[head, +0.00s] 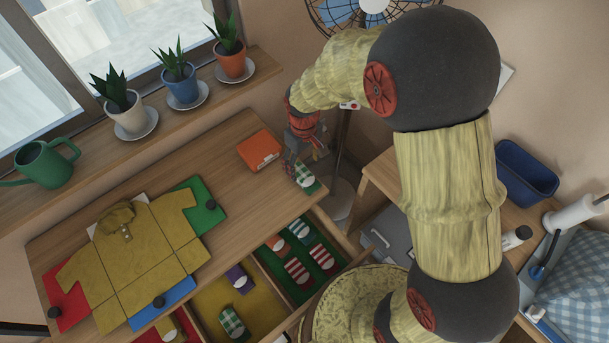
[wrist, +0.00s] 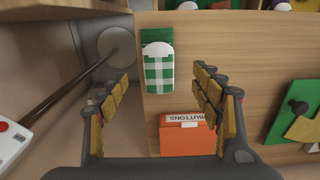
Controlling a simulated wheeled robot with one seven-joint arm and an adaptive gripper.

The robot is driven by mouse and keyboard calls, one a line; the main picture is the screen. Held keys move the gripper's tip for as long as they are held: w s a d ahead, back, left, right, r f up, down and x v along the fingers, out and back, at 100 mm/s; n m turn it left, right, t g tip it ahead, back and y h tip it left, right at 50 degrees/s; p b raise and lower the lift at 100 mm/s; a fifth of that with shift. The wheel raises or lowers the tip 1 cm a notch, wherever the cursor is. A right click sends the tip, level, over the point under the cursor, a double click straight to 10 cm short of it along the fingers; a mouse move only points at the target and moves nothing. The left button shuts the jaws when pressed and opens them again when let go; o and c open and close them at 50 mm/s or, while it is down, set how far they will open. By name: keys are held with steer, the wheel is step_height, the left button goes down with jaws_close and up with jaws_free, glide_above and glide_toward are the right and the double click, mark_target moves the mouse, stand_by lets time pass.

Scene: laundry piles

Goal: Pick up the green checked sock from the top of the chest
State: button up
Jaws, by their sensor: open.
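The green checked sock (head: 307,179) lies on top of the wooden chest (head: 225,210), close to its right end. In the wrist view the sock (wrist: 158,72) has a white band and green-and-white checks, and lies near the chest's edge. My gripper (head: 305,158) is above that end of the chest and partly covers the sock in the head view. In the wrist view my gripper (wrist: 160,85) is open, with its fingers apart on either side of the sock's line. Nothing is between the fingers that I can see held.
An orange box (head: 260,149) labelled "BUTTONS" stands beside the sock. A folded mustard shirt (head: 135,250) lies on a coloured board at left. An open drawer (head: 262,262) holds several socks. Potted plants (head: 181,80) line the sill. A fan pole (wrist: 75,85) stands beside the chest.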

mark_target(305, 176)
step_height(305, 176, down, 8)
steer(key=b, duration=0.3)
steer(key=shift+d+r, duration=0.15)
steer(key=shift+r, duration=0.2)
steer(key=shift+c, duration=0.3)
steer(key=c, duration=0.9)
